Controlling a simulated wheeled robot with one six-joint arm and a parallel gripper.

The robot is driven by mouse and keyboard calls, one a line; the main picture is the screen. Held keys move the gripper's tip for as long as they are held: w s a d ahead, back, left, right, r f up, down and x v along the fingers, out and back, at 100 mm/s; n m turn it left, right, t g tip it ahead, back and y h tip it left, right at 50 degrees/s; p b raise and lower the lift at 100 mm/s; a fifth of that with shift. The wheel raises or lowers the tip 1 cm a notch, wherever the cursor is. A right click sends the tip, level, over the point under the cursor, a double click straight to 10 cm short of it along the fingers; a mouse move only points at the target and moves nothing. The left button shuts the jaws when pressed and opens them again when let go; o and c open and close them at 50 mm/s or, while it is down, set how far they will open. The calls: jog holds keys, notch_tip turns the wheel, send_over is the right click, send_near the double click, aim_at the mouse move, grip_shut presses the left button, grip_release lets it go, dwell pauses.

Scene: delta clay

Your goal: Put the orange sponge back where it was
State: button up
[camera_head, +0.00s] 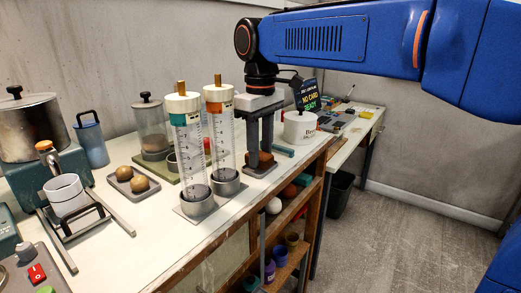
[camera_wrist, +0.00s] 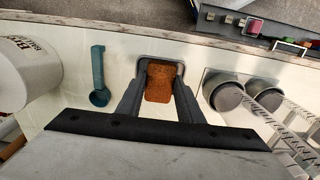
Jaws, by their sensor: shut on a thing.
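The orange sponge (camera_wrist: 160,84) is between the two fingers of my gripper (camera_wrist: 160,92) in the wrist view. It also shows low between the fingers in the head view (camera_head: 264,158). My gripper (camera_head: 262,158) points down and is shut on the sponge. A small grey tray (camera_head: 260,172) lies under the fingers on the bench. Its rim shows around the sponge in the wrist view (camera_wrist: 172,59). The sponge is at or just above the tray; I cannot tell whether it touches it.
Two tall clear cylinders (camera_head: 219,140) in grey round holders stand close to the left of my gripper. A teal spoon (camera_wrist: 98,75) lies to the other side, beside a white pot (camera_head: 299,128). The bench edge (camera_head: 296,166) is near on the right, with shelves below.

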aim_at(261, 154)
jog(key=o, duration=1.1)
notch_tip(261, 154, up, 12)
jog(key=shift+r, duration=0.15)
jog(key=s+d+f+m+t, duration=0.2)
jog(key=s+d+f+m, duration=0.3)
jog(key=d+f, duration=0.55)
jog(key=s+d+f+m+t, duration=0.1)
jog(key=s+d+f+m, duration=0.1)
jog(key=s+d+f, duration=0.8)
jog(key=s+d+f+m+t, duration=0.1)
jog(key=s+d+f, duration=0.1)
jog(key=f, duration=0.3)
jog(key=s+d+f+m, duration=0.2)
jog(key=s+d+f, duration=0.1)
jog(key=f, duration=0.3)
jog(key=shift+s+d+t, duration=0.3)
jog(key=shift+d+t, duration=0.1)
jog(key=shift+d, duration=0.3)
